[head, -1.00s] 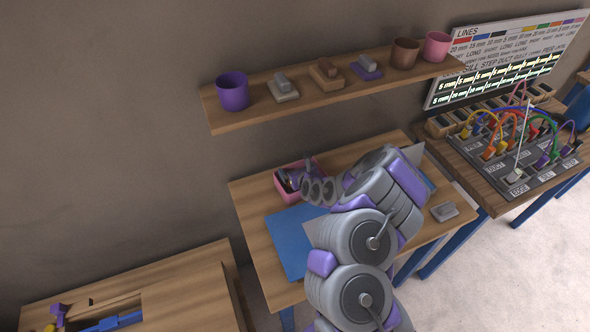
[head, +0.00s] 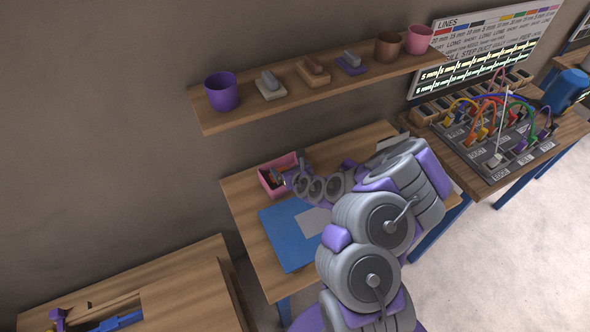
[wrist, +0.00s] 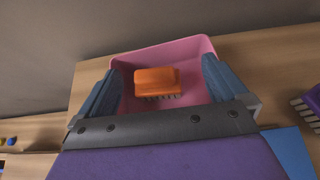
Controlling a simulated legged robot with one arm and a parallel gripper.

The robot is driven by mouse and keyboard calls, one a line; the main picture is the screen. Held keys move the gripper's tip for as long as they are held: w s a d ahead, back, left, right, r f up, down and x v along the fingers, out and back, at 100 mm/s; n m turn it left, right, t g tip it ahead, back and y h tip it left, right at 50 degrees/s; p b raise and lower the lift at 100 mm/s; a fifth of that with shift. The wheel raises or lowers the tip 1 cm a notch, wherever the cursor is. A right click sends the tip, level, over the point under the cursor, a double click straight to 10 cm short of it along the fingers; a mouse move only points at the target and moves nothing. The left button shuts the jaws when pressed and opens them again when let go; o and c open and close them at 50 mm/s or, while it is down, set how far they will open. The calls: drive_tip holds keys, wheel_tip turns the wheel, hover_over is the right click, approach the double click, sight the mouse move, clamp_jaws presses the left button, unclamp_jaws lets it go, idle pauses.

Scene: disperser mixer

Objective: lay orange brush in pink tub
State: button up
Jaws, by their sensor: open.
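The pink tub (wrist: 188,48) stands on the wooden table by the wall and also shows in the head view (head: 266,184). The orange brush (wrist: 155,80) is inside the tub in the wrist view, its bristles toward the camera side. My gripper (wrist: 162,82) is open at the tub, with one blue-grey finger on each side of the brush and a visible gap to it. In the head view my gripper (head: 281,178) is small and dark over the tub. Whether the brush rests flat on the tub floor is hard to tell.
A purple brush (wrist: 309,104) lies right of the tub in the wrist view. A blue mat (head: 283,238) covers the table's front left. The wall shelf (head: 330,88) above holds a purple cup (head: 222,93), blocks and more cups. A cable panel (head: 495,135) stands right.

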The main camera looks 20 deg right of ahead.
drive_tip(key=shift+a+p+v, duration=0.15)
drive_tip(key=shift+p+v, duration=0.3)
drive_tip(key=shift+v, duration=0.95)
drive_tip(key=shift+a+p+v, duration=0.15)
drive_tip(key=shift+p+v, duration=0.3)
drive_tip(key=shift+v, duration=0.95)
drive_tip(key=shift+d, duration=0.15)
